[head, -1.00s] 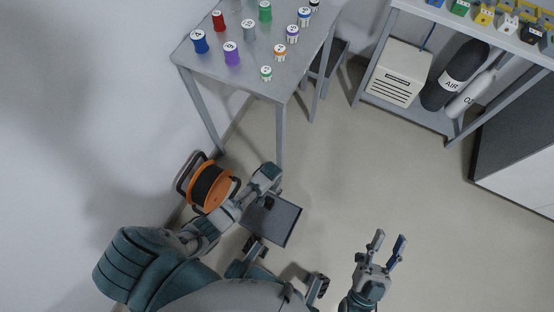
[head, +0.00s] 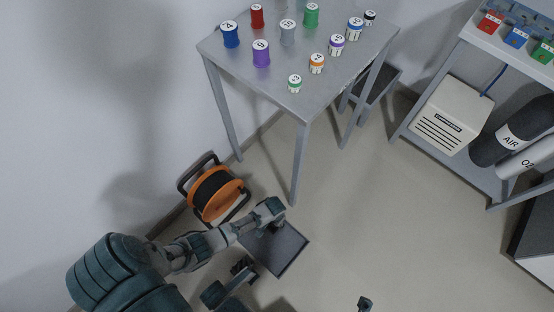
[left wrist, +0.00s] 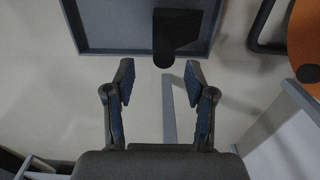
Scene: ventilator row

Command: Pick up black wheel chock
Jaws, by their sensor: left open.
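A black block-like thing, which looks like the wheel chock (left wrist: 178,30), lies in a shallow grey tray (left wrist: 88,45) in the left wrist view. Its near end shows just beyond and between my left fingertips. My left gripper (left wrist: 159,69) is open and empty, with fingers apart on either side of that line. In the head view the tray (head: 289,258) lies on the floor; my left forearm and wrist reach over its upper left and hide most of the gripper and the chock. Only a tip of my right gripper (head: 365,303) shows at the bottom edge.
An orange cable reel (head: 216,194) stands on the floor beside the tray, close to my left arm. A grey table (head: 283,75) with coloured numbered cylinders stands beyond. A shelf unit (head: 470,175) with a white box and gas bottles is at right. Floor between is clear.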

